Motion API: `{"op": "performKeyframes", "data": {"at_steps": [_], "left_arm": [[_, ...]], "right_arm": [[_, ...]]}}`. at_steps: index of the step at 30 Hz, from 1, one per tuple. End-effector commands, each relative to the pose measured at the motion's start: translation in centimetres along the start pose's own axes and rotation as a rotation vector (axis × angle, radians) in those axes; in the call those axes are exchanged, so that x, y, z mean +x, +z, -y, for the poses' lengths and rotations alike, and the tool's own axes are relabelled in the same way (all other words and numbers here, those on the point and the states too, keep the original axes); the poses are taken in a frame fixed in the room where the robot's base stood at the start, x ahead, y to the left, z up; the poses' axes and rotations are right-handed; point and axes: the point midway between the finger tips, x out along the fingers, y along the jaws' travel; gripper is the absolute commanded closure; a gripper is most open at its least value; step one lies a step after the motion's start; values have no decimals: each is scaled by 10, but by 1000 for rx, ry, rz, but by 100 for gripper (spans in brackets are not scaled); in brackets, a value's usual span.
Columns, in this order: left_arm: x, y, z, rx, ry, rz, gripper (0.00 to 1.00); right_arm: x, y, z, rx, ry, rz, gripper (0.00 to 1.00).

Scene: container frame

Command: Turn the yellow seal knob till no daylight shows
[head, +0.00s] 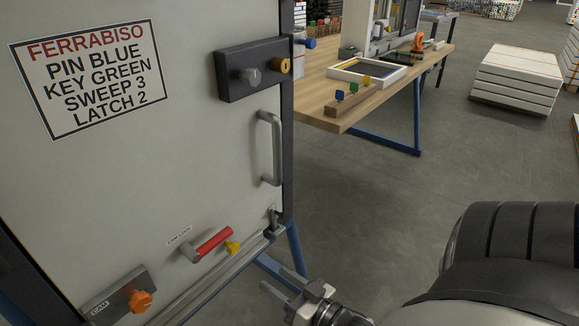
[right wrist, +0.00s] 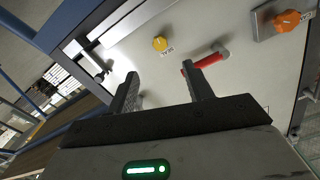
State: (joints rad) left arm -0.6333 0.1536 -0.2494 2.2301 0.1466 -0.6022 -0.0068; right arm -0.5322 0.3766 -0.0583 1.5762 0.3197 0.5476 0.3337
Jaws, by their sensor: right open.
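The yellow seal knob (head: 232,247) sits low on the pale door panel (head: 200,150), right beside a red-gripped lever (head: 213,243). In the right wrist view the yellow knob (right wrist: 160,44) is above the gap between my fingers, with a small label beside it. My right gripper (head: 279,281) is open and empty, to the lower right of the knob and apart from it. Its two fingers also show in the right wrist view (right wrist: 161,84). I cannot tell whether daylight shows along the panel's edge. My left gripper is not in view.
An orange cam knob (head: 141,300) is at the lower left of the panel. A grey handle (head: 271,148), a latch (head: 274,222) and a dark lock block (head: 252,70) line its right side.

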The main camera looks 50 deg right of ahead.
Motion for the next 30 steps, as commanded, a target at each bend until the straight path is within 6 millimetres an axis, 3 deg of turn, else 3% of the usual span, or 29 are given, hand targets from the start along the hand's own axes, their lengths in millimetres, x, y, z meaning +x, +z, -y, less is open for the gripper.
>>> {"op": "performKeyframes", "data": {"at_steps": [7, 26, 30], "left_arm": [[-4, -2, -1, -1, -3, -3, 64], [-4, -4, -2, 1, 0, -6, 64], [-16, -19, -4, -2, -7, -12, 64]], "right_arm": [[-24, 0, 0, 0, -1, -1, 49], [-25, -1, 0, 1, 0, -1, 49], [-25, -21, 7, 0, 0, -2, 49]]}}
